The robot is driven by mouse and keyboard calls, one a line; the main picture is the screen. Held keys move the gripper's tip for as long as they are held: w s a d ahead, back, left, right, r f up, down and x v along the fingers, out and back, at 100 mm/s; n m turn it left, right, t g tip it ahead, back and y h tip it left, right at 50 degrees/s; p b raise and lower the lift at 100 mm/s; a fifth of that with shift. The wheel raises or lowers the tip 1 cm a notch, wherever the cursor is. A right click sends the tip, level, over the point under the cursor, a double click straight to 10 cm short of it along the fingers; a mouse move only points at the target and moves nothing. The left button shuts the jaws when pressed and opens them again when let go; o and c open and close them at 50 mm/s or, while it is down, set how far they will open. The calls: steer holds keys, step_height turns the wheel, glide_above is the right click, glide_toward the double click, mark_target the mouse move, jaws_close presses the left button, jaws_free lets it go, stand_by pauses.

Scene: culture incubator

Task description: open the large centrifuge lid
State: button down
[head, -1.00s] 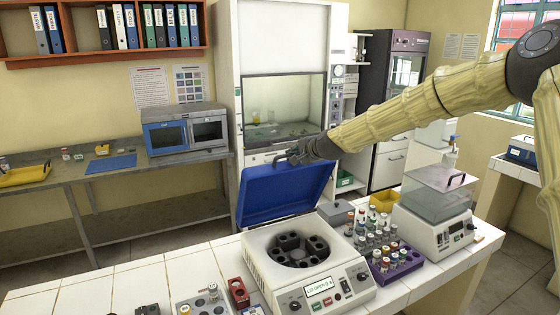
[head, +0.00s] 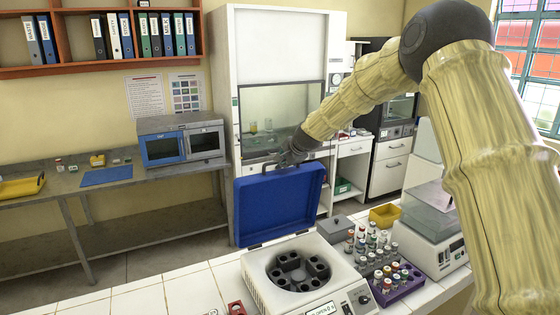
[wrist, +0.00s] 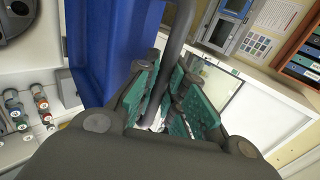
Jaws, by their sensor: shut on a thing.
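The large centrifuge (head: 262,281) is a white box on the tiled bench, with its round dark rotor (head: 293,270) uncovered. Its blue lid (head: 280,206) stands raised, hinged at the back edge, close to upright. My gripper (head: 290,158) is at the lid's top edge, shut on the dark lid handle (head: 283,166). In the wrist view the green-padded fingers (wrist: 165,100) are around the grey handle bar (wrist: 178,42), with the blue lid (wrist: 98,45) beside them.
A rack of capped tubes (head: 368,250) and a purple rack (head: 400,287) stand right of the centrifuge. A clear-lidded device (head: 432,235) is farther right, partly behind my arm. A fume hood (head: 282,100) stands behind the lid.

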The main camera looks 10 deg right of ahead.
stand_by(0.3)
steer(key=c, duration=1.5)
jaws_free()
steer(key=shift+d, duration=0.1)
steer(key=v, duration=1.2)
steer(key=shift+w, duration=0.1)
